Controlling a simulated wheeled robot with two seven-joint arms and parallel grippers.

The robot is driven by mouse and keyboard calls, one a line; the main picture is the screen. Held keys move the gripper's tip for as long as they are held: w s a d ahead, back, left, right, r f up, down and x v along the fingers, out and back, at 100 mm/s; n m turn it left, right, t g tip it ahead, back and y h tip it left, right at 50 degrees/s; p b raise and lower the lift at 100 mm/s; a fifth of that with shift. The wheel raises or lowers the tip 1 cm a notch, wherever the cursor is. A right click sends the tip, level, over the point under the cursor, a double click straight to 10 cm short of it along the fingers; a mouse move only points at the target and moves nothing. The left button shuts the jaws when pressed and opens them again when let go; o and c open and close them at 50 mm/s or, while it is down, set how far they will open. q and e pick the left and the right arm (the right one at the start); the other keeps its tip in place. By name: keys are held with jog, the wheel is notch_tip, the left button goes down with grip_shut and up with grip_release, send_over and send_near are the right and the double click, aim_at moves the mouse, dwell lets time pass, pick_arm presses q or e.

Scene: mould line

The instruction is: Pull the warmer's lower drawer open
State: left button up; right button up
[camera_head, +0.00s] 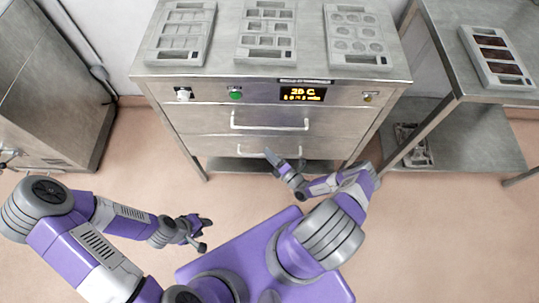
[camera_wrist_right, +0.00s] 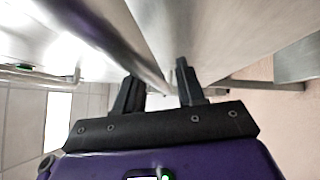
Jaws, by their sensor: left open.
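The warmer (camera_head: 200,92) is a steel cabinet with two drawers, both looking shut in the head view. The lower drawer (camera_head: 205,146) has a pale bar handle (camera_head: 247,154), partly hidden by my right gripper. The upper drawer's handle (camera_head: 268,127) is above it. My right gripper (camera_head: 283,160) is at the right part of the lower handle. In the right wrist view its two fingers (camera_wrist_right: 160,84) are apart; I cannot tell whether the handle is between them. My left gripper (camera_head: 205,232) is open and empty, low over the floor, away from the warmer.
Several moulds, including a grey one (camera_head: 205,28), lie on the warmer's top. A green button (camera_head: 235,93) and a lit display (camera_head: 303,94) sit above the drawers. A steel table (camera_head: 440,78) stands right, a steel cabinet (camera_head: 50,90) left. The floor before the warmer is clear.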

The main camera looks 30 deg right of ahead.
grip_shut()
